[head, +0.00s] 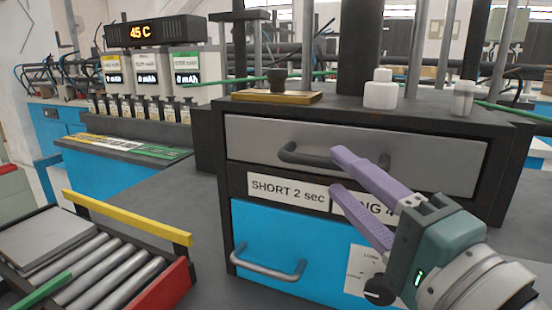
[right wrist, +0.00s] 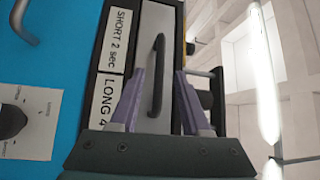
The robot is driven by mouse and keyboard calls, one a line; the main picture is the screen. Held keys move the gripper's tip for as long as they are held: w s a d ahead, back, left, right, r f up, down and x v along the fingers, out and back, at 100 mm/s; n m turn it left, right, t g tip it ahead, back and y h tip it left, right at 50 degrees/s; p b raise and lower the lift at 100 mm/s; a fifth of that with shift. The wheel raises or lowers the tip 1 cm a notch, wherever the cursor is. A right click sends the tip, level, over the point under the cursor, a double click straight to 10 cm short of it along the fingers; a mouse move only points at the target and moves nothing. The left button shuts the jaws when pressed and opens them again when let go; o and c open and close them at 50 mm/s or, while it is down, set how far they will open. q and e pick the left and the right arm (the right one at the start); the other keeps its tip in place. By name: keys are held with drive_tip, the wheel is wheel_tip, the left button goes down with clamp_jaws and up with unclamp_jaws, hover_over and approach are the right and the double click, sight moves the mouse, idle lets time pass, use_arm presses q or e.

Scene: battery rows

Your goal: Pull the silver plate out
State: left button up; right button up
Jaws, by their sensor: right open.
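A silver-grey drawer front (head: 440,163) fills the top of the dark cabinet and looks shut. Its dark bar handle (head: 305,160) also shows in the right wrist view (right wrist: 160,46). My right gripper (head: 334,169) is open and empty, its purple fingers pointing at the handle. In the right wrist view the fingers (right wrist: 159,74) lie on either side of the handle; I cannot tell whether they reach around it. The right finger and arm hide part of the drawer front and label. A flat grey plate (head: 45,238) lies on the roller tray at left. My left gripper is out of view.
Below the drawer is a blue door (head: 300,225) with a metal handle (head: 268,265) and a black knob (head: 379,291). A white bottle (head: 380,92) and a brass plate (head: 268,97) stand on the cabinet top. A roller tray (head: 127,218) with yellow rail is at left.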

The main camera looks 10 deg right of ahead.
sight(329, 167)
drive_tip(key=x, duration=0.5)
drive_tip(key=shift+s, duration=0.1)
clamp_jaws()
idle(1.3)
